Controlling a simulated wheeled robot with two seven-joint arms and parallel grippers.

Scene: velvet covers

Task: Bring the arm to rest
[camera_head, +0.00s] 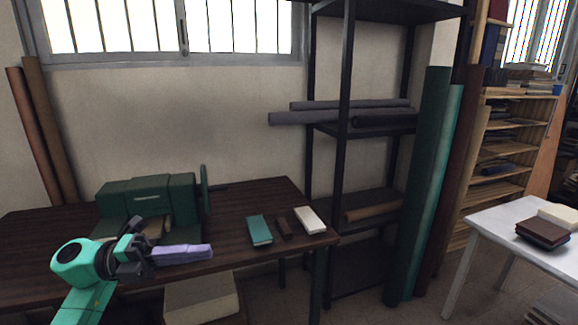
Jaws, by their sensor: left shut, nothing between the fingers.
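My left arm (75,302) comes in from the lower left, teal with a dark wrist. My left gripper (138,259) is shut and empty, over the front left part of the dark wooden table (272,195). A lavender, flat, cloth-like thing (183,254) lies at the table's front edge, just right of the fingertips. The gripper overlaps its left end, and I cannot tell whether they touch. My right gripper is not in view.
A green machine (148,192) stands behind my left gripper. A black shelf rack (346,150) and a white table (512,218) stand further right.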

